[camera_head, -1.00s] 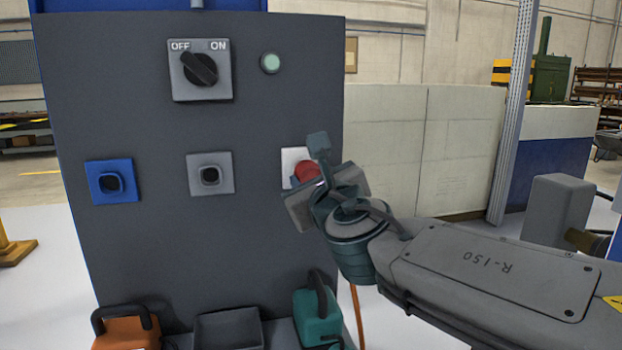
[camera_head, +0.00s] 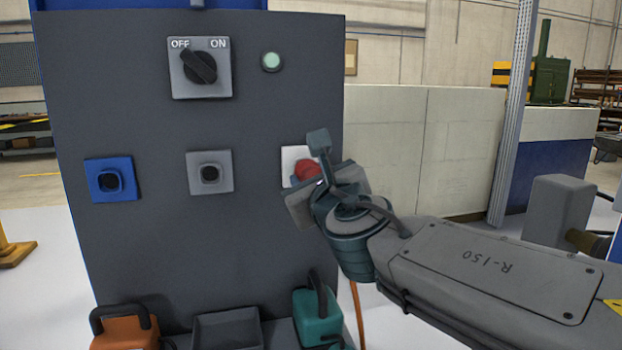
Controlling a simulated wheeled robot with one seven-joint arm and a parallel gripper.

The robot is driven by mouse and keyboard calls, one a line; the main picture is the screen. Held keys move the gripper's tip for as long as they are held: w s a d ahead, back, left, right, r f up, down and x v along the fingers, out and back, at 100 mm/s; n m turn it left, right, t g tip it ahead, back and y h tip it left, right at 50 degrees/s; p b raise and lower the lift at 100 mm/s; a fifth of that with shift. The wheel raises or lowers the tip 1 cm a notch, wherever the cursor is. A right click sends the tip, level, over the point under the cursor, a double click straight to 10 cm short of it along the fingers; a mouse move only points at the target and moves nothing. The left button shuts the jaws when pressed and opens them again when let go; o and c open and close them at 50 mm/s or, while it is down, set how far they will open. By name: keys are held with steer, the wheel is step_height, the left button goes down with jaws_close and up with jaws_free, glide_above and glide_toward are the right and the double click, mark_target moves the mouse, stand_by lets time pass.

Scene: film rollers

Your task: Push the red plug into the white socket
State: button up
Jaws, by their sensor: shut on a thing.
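The white socket (camera_head: 292,156) is on the right side of the dark grey panel, mostly hidden behind the plug and my gripper. The red plug (camera_head: 306,169) is in front of the socket, and its front end overlaps the socket face in this view. I cannot tell how deep it sits, as the contact is hidden. My gripper (camera_head: 316,176) is shut on the red plug, coming in from the right. An orange cable (camera_head: 357,313) hangs below my gripper.
A grey socket (camera_head: 210,173) and a blue socket (camera_head: 112,180) are to the left on the panel (camera_head: 150,250). Above are an OFF/ON rotary switch (camera_head: 200,68) and a pale green lamp (camera_head: 271,61). Below stand an orange case (camera_head: 125,333), a grey bin (camera_head: 228,330) and a teal case (camera_head: 312,318).

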steer(key=shift+w+a+b, duration=0.15)
steer(key=shift+w+b, duration=0.25)
steer(key=shift+w, duration=0.2)
stand_by(0.5)
steer(key=o, duration=1.2)
steer(key=shift+c, duration=0.2)
